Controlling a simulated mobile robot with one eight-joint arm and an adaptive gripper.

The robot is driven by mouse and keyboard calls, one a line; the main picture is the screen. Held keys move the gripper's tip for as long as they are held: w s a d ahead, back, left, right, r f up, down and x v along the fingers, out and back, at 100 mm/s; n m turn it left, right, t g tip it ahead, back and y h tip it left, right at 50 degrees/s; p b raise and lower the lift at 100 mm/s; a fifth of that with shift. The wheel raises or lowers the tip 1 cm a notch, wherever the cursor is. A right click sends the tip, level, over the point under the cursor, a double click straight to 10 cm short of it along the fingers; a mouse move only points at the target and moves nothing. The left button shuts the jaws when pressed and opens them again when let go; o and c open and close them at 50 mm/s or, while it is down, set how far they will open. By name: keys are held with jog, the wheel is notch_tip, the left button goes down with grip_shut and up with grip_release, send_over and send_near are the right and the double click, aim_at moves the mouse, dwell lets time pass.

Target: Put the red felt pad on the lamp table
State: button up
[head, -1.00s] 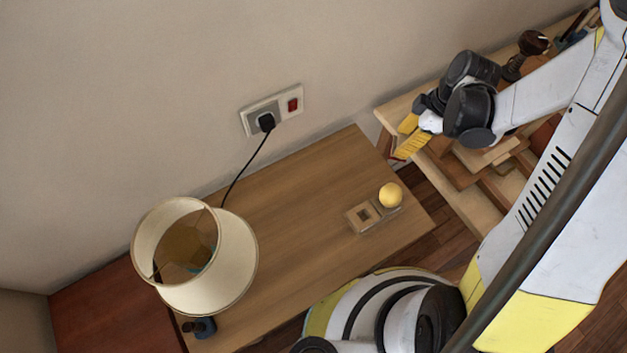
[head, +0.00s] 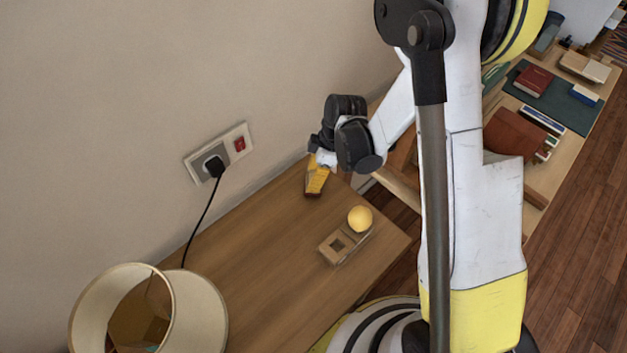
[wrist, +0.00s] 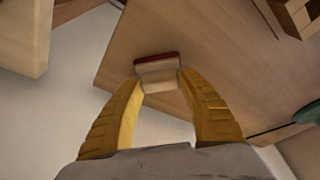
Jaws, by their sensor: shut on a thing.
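My gripper (head: 316,192) is over the far right end of the wooden lamp table (head: 265,265), near the wall. In the wrist view its yellow fingers (wrist: 158,82) are shut on a small block with a cream body and a dark red strip along its far side, which I take as the red felt pad (wrist: 156,58). The lamp table also shows beyond it in the wrist view (wrist: 205,50). The pad is hidden or too small to make out in the head view. I cannot tell whether it touches the tabletop.
A lamp with a cream shade (head: 200,315) stands at the table's left. A wooden holder (head: 335,246) with a yellow ball (head: 360,218) sits near the right end. A black plug and cord hang from the wall socket (head: 218,155). The table's middle is bare.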

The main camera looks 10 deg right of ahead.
jog(key=shift+f, duration=0.25)
jog(key=shift+c, duration=1.2)
jog(key=o, duration=1.3)
jog(key=s+d+r+m+t+h+p, duration=0.1)
jog(key=s+d+r+m+p, duration=0.2)
jog(key=r, duration=0.9)
jog(key=s+d+r+m+t+p, duration=0.2)
jog(key=d+r+m, duration=0.15)
jog(key=r, duration=0.85)
jog(key=s+d+r+m+t+h, duration=0.2)
jog(key=s+d+r+m+t, duration=0.1)
jog(key=s+r+m, duration=0.5)
jog(key=shift+s+d+m+t, duration=0.3)
jog(key=shift+s+d+m, duration=0.3)
jog(key=shift+s, duration=0.4)
jog(key=shift+a, duration=0.1)
